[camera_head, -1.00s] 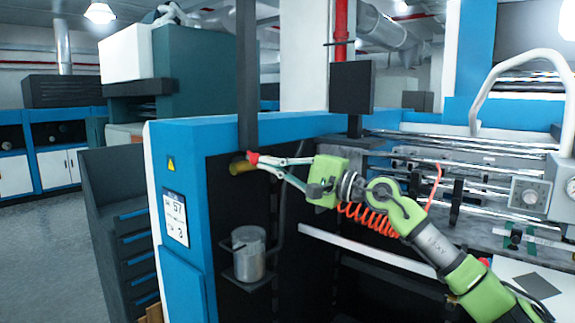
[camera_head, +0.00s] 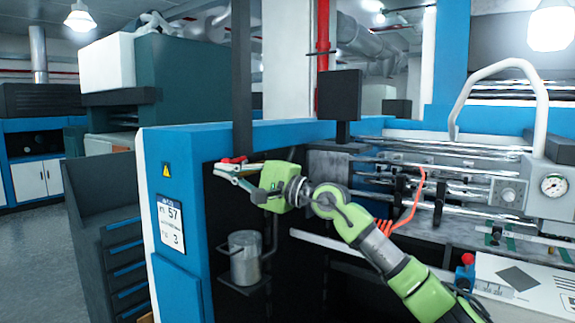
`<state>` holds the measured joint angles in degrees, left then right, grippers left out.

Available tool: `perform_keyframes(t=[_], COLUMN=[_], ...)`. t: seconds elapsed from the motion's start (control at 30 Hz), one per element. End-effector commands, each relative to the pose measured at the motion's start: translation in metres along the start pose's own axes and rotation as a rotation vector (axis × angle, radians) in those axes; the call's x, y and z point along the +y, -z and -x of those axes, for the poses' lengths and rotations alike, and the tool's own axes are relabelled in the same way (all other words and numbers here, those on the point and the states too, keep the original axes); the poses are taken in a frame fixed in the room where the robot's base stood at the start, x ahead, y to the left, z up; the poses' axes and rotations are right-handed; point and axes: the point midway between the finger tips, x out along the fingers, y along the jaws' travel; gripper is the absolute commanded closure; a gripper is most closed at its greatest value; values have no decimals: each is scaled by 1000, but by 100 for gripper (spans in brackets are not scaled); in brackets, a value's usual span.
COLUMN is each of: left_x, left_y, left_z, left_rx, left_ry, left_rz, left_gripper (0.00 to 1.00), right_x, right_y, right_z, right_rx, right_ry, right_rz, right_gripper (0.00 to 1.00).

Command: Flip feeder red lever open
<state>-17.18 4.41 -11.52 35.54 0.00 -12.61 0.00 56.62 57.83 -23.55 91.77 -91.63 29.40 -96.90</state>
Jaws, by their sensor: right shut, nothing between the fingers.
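The red lever (camera_head: 234,160) shows as a small red piece on the dark face of the blue-framed feeder (camera_head: 190,142), just below a dark upright post. My right gripper (camera_head: 221,172) reaches in from the right, its fingers lying across and just below the lever. The fingers are shut with nothing between them. They cover the lever's mount, and I cannot tell whether they touch the lever. My left gripper is not in view.
A metal cup (camera_head: 245,258) sits in a holder below my right gripper. A dark drawer cabinet (camera_head: 95,200) stands left of the feeder. Rollers and a gauge panel (camera_head: 553,186) are at the right. Open floor lies at the far left.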

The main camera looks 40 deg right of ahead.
Motion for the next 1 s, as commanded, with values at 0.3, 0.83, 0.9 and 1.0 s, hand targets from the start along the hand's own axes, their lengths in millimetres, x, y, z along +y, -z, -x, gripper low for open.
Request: perform_keyframes(t=[0.3,0.83,0.9,1.0], left_x=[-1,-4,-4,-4], left_y=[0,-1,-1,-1], left_z=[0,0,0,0], left_rx=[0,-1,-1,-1], left_ry=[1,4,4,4], left_rz=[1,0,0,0], left_gripper=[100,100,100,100], right_x=[2,2,2,2], right_y=[-2,-2,-2,-2], right_z=[-14,-15,-15,-15], right_rx=[1,0,0,0], right_ry=[0,0,0,0], right_rz=[1,1,1,1], right_gripper=[100,100,100,100])
